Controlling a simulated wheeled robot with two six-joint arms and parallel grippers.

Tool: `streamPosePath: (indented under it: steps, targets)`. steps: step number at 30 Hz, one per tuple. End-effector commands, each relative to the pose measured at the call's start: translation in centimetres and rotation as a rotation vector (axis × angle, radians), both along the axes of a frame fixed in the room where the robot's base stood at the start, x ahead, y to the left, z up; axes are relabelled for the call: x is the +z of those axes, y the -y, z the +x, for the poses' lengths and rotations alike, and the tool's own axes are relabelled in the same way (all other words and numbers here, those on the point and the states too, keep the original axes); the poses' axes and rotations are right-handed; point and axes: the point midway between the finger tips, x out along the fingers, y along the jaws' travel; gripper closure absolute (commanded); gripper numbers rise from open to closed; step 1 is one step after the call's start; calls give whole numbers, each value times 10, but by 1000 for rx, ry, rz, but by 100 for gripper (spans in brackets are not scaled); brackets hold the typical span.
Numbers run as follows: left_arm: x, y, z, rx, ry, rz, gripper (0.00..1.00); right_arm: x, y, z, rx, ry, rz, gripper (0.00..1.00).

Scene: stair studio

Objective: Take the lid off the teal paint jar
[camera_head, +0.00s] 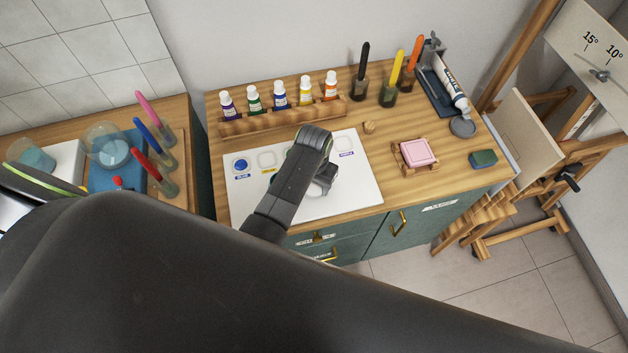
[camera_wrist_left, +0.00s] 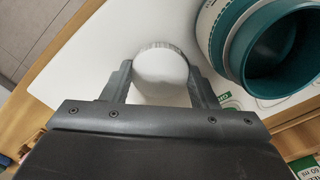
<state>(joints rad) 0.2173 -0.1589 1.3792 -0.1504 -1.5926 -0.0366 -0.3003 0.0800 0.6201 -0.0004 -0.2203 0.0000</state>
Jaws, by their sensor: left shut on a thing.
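My left gripper (camera_wrist_left: 160,72) is shut on a round, pale lid with a ridged edge (camera_wrist_left: 165,88), one finger on each side of it, in the left wrist view. The teal paint jar (camera_wrist_left: 268,55) is beside it at the upper right of that view, with its mouth open and its teal inside showing. Lid and jar are apart. In the head view my left gripper (camera_head: 322,186) is over the white board, and my arm mostly hides the jar there. Whether the lid touches the board, I cannot tell. My right gripper is not in view.
The white board (camera_head: 355,190) has labelled spots, one with a blue disc (camera_head: 240,164). A wooden rack (camera_head: 283,118) of small paint bottles stands behind it.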

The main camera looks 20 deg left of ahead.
Motion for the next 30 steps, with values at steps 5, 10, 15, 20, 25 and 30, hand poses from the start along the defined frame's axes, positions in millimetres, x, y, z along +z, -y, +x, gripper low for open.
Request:
streamPosePath:
  steps: [5,10,15,20,25,30]
  targets:
    - [-1,0,0,0,1,0,74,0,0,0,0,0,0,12]
    - [-3,0,0,0,1,0,74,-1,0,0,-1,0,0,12]
    - [-4,0,0,1,0,0,30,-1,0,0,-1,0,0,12]
    - [-3,0,0,0,0,0,25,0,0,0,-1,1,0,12]
    - [-2,0,0,1,1,0,25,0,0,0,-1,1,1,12]
    - [7,1,1,1,4,-1,25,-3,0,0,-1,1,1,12]
